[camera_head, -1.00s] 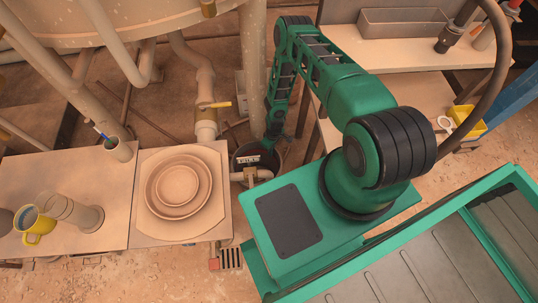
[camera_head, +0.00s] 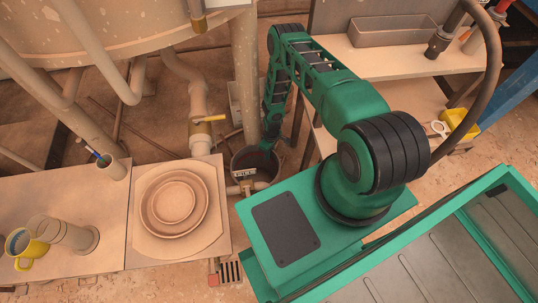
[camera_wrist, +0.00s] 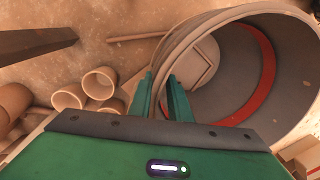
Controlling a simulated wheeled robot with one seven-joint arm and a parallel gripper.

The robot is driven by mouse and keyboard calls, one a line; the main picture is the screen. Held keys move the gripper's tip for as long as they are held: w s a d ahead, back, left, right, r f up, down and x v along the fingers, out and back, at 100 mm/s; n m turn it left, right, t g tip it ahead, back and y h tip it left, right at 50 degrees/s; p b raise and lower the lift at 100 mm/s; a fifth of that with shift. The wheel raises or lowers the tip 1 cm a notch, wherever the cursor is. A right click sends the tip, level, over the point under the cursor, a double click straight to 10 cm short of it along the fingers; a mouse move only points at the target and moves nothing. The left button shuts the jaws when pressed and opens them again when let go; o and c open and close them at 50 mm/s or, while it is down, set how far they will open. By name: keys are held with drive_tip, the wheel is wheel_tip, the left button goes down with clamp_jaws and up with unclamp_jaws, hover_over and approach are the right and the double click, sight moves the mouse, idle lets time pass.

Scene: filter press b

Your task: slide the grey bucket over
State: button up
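The grey bucket (camera_head: 270,160) stands on the floor left of my base, in the middle of the head view. A pale label shows on it, and my arm reaches down to it. In the wrist view the bucket (camera_wrist: 235,22) fills the right side, with a red band inside. My gripper (camera_wrist: 161,78) has one green finger on each side of the bucket's rim, with little gap between them, and looks shut on the wall. The fingertips are partly hidden by the wall. In the head view the gripper is too small to make out.
A pipe with a yellow-handled valve (camera_head: 208,119) and a thick post (camera_head: 244,75) stand close behind the bucket. A table with a round dish (camera_head: 175,199) is on the left. A floor drain (camera_head: 231,272) lies in front. Clay-coloured pipe pieces (camera_wrist: 100,82) lie near the gripper.

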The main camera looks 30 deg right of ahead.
drive_tip(key=shift+o, duration=0.3)
wheel_tip(320, 180, up, 11)
drive_tip(key=shift+w+d+f, duration=0.15)
drive_tip(key=shift+w+d, duration=0.1)
drive_tip(key=shift+d, duration=0.1)
idle(0.8)
